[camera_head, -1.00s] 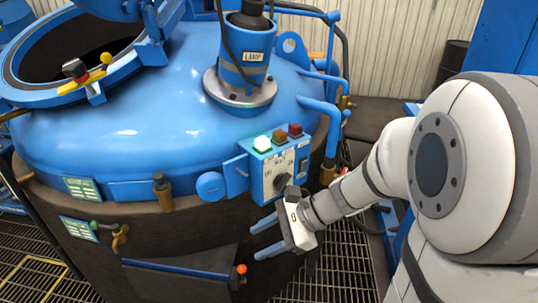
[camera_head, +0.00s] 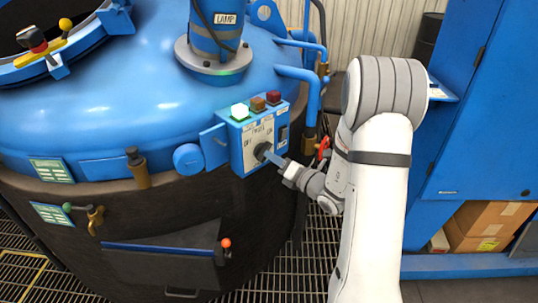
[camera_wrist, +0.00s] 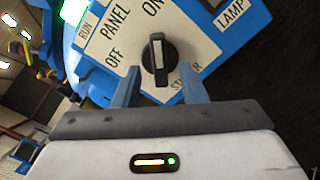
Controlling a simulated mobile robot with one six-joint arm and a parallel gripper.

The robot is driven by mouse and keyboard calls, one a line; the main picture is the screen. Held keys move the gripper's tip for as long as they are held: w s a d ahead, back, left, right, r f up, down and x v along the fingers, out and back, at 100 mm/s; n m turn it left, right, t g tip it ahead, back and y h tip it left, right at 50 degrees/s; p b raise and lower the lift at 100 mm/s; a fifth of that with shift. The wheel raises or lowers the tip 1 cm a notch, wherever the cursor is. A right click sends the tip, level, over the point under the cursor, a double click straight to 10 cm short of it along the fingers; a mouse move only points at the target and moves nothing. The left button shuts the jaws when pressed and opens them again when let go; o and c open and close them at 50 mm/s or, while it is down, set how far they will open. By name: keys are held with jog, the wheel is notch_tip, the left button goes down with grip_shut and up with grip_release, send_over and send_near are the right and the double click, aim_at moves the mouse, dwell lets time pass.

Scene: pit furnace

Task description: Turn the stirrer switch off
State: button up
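The stirrer switch is a black rotary knob (camera_head: 263,151) on the white face of a blue control box on the furnace side. In the wrist view the knob (camera_wrist: 157,60) has a pale stripe upright in the picture, its upper end towards the ON label; OFF is to the left. My gripper (camera_head: 277,160) is at the box front. In the wrist view my gripper (camera_wrist: 160,72) is open, with one blue finger on each side of the knob's lower part. Gaps show between fingers and knob, so I see no contact.
A green lamp (camera_head: 240,111) is lit on top of the box, beside an orange lamp (camera_head: 258,103) and a red lamp (camera_head: 273,97), both dark. Blue pipes (camera_head: 312,95) run right of the box. A blue cabinet (camera_head: 480,130) with cardboard boxes (camera_head: 485,226) stands at right.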

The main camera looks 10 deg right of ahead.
jog(key=x, duration=0.3)
jog(key=shift+w+a, duration=0.2)
grip_shut()
